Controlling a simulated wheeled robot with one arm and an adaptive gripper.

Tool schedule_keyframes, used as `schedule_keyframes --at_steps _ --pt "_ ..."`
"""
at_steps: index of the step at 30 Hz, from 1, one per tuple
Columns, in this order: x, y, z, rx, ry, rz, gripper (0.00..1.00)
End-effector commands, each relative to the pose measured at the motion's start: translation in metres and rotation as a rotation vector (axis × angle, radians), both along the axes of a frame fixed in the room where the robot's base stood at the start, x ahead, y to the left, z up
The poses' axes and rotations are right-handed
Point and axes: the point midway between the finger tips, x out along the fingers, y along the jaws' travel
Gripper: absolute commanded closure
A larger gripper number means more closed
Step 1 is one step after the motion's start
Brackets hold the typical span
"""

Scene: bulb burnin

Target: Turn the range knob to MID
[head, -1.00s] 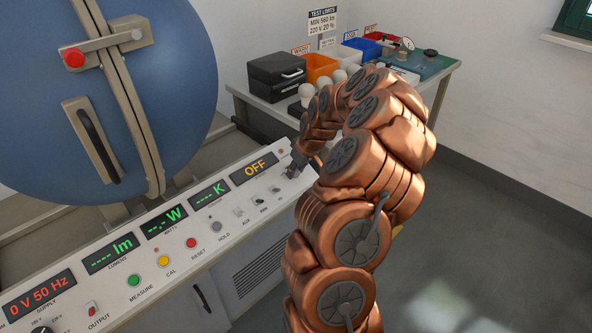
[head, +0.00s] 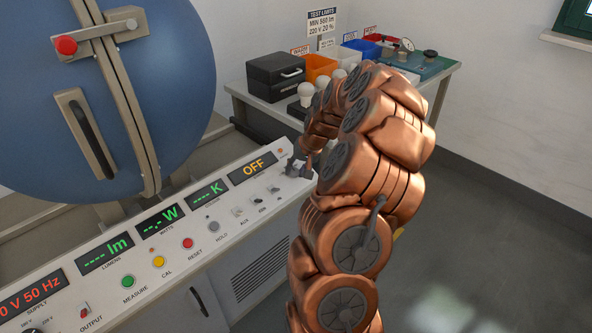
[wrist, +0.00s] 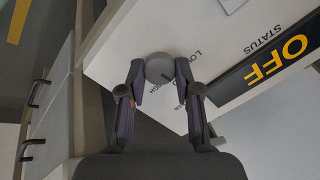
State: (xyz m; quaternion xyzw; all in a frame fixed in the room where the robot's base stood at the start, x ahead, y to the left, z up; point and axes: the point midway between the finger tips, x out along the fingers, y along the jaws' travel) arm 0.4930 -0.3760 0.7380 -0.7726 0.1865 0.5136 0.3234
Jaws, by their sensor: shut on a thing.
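The range knob (wrist: 158,69) is a round grey knob at the right end of the white sloped panel, with a short dark line near its edge. Small labels beside it, partly covered, read LO and something like HIGH, upside down in the wrist view. My gripper (wrist: 160,71) is shut on the knob, one finger on each side. In the head view my gripper (head: 298,168) is at the panel's right end, and my arm and fingers hide the knob there. I cannot tell exactly which label the dark line points at.
The status display (head: 253,168) reads OFF beside the knob. Several small switches and buttons line the panel (head: 213,249). A big blue sphere (head: 185,75) stands behind it. A bench with a black case (head: 275,78) and bins is at the back. Floor at right is clear.

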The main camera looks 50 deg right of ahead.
Motion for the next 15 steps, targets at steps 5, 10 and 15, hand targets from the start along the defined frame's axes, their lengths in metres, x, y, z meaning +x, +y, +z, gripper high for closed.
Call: schedule_keyframes --at_steps 5,10,15 --pt "-0.0007 0.0013 -0.0013 0.038 0.002 -0.066 1.0" --pt "-0.001 0.0011 -0.0015 0.056 0.002 -0.1 1.0" --pt "-0.001 0.0012 -0.0016 0.062 0.002 -0.112 1.0"
